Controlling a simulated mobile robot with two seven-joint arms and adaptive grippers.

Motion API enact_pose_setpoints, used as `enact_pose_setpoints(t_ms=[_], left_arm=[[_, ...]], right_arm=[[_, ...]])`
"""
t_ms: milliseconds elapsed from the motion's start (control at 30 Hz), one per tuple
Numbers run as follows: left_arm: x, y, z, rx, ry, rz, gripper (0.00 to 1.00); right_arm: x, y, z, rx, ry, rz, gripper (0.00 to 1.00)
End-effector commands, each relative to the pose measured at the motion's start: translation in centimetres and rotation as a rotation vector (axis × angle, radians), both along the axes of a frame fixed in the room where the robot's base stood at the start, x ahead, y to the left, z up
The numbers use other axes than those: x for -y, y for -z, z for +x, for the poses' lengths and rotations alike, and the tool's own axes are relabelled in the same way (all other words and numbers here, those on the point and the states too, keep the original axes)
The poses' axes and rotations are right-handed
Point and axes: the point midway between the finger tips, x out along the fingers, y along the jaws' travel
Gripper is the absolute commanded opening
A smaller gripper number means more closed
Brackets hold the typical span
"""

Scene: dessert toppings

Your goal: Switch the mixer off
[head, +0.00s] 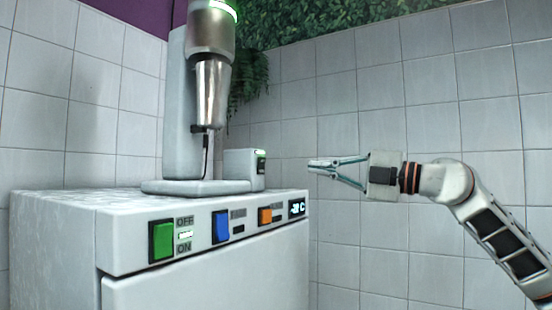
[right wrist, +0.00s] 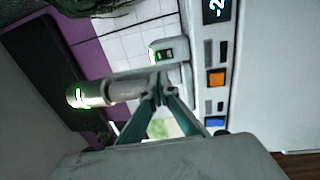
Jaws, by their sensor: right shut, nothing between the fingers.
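The mixer (head: 209,40) stands on top of the white freezer cabinet, with a metal cup (head: 211,92) under its head and a green lit ring on the head. A small box (head: 239,167) on its base carries a switch (head: 261,163) with a green light. The mixer also shows sideways in the right wrist view (right wrist: 122,88), with the lit switch (right wrist: 166,55) above it there. My right gripper (head: 312,164) is shut and empty, to the right of the switch at about its height, with a gap between. My left gripper is out of view.
The freezer cabinet (head: 200,270) has a front panel with a green rocker (head: 163,241), a blue rocker (head: 221,226), an orange button (head: 265,216) and a temperature display (head: 297,208). Tiled walls stand behind. A hanging plant (head: 249,82) is behind the mixer.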

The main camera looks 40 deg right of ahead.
Motion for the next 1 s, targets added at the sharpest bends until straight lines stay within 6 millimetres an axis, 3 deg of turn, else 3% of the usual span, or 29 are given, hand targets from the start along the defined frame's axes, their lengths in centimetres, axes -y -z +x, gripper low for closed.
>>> enact_pose_setpoints(t_ms=[33, 367, 800, 1000], left_arm=[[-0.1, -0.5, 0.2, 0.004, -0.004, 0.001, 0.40], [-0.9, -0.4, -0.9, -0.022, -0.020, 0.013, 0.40], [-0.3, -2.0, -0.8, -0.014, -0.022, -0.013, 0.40], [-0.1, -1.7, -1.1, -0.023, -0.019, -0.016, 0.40]], right_arm=[[-0.1, -0.8, -0.1, 0.010, 0.000, 0.000, 0.00], [-1.3, -1.2, 2.5, 0.010, -0.003, 0.002, 0.00], [-4.0, -1.6, 9.2, 0.003, -0.003, 0.001, 0.00], [-4.6, -1.5, 11.0, 0.001, -0.001, -0.001, 0.00]])
